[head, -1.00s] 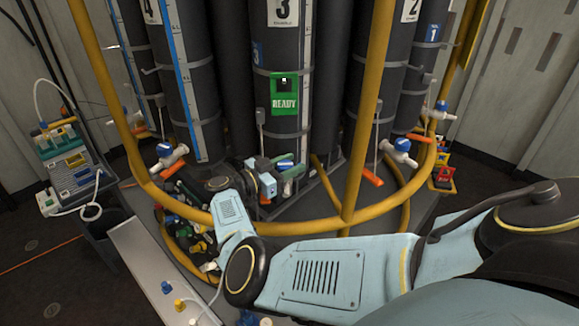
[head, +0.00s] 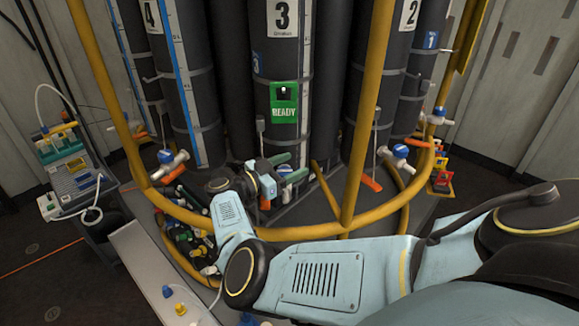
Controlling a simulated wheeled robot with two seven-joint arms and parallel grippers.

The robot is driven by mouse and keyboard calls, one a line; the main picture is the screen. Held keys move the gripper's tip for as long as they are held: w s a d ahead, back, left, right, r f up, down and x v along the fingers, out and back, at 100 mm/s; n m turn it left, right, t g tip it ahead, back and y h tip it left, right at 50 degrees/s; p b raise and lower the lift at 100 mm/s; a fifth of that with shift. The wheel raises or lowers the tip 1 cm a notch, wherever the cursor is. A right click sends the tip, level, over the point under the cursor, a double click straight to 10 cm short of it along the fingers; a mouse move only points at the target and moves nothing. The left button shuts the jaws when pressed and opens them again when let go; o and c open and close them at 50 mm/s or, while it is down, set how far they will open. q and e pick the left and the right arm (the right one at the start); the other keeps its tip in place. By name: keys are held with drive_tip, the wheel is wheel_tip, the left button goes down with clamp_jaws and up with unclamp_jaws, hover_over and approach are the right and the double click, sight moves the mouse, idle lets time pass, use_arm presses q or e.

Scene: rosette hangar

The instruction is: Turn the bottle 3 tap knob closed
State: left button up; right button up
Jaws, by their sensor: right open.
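Bottle 3 (head: 282,60) is the dark cylinder at the centre of the head view, with a white "3" label and a green READY tag (head: 284,101). Its blue tap knob (head: 286,170) shows low down, partly hidden by my right gripper. My right gripper (head: 288,167) reaches in from the right, over the yellow rail. It is open, with one greenish finger above the knob and one below it. I cannot tell whether the fingers touch the knob. My left gripper is not in view.
A yellow rail (head: 346,160) curves in front of the bottles, with an upright bar right of bottle 3. Neighbouring taps (head: 400,152) have blue knobs. A grey rack (head: 75,180) stands at far left.

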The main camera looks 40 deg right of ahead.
sight(290, 169)
wheel_tip(290, 169, up, 8)
drive_tip(key=p, duration=0.7)
drive_tip(key=shift+r, duration=0.2)
drive_tip(key=shift+f, duration=0.1)
